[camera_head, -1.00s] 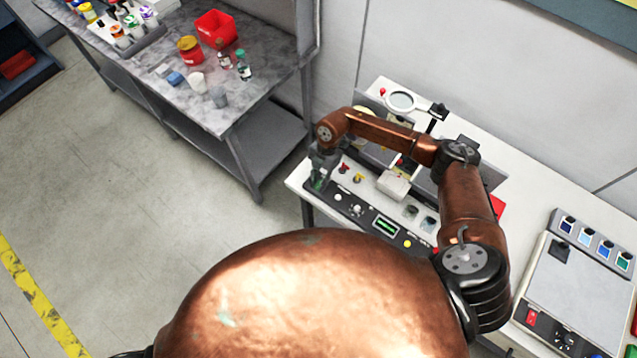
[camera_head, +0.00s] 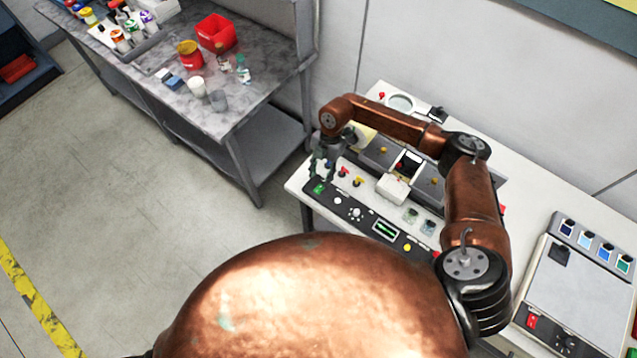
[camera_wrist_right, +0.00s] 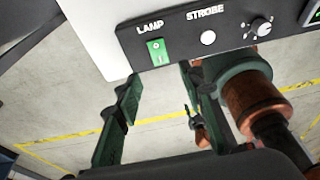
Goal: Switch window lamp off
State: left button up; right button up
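The lamp switch (camera_wrist_right: 156,52) is a small green rocker under the word LAMP on the black control panel (camera_wrist_right: 190,40). In the head view the green switch (camera_head: 318,188) sits at the panel's left end, just below my right gripper (camera_head: 323,168). In the wrist view my right gripper (camera_wrist_right: 160,78) has its two dark green fingers apart, with nothing between them. The fingertips are just below the switch in that picture; I cannot tell whether they touch anything.
Beside the switch are a white STROBE button (camera_wrist_right: 208,38) and a knob (camera_wrist_right: 258,27). The rewinder bench (camera_head: 530,190) carries a light box (camera_head: 575,285) at right. A grey workbench (camera_head: 235,110) with cups and bottles stands at left. The floor between is clear.

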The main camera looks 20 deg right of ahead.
jog(key=v, duration=0.6)
dwell(0.4)
